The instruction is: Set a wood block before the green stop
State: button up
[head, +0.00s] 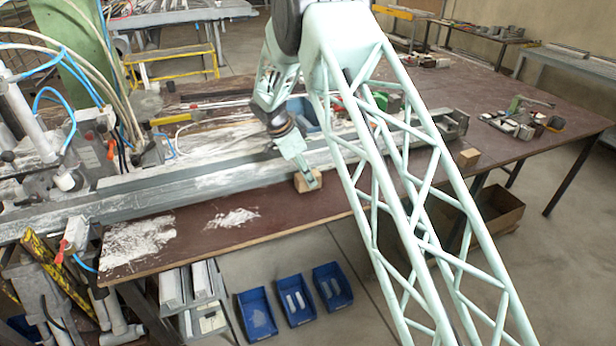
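A wood block (312,182) sits at the front edge of the brown table, just in front of the long grey metal profile. My gripper (306,174) reaches down to this block, with a pale green finger overlapping it. I cannot tell whether the fingers grip it or only stand around it. A second wood block (469,157) lies farther right on the table, apart from my gripper.
The grey profile (190,190) runs along the table (270,220), with white dust near its left end. Hoses and a clamp machine crowd the left. Blue bins (258,314) stand on the floor below the front edge. My lattice arm link hides part of the table.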

jog(key=shift+f, duration=0.4)
jog(key=shift+f+b, duration=0.4)
jog(key=shift+b, duration=0.3)
dwell(0.4)
jog(key=o, duration=1)
jog(key=shift+a+r, duration=0.1)
jog(key=shift+r, duration=0.1)
jog(key=v, duration=1.1)
jog(key=shift+a+r, duration=0.15)
jog(key=shift+r, duration=0.15)
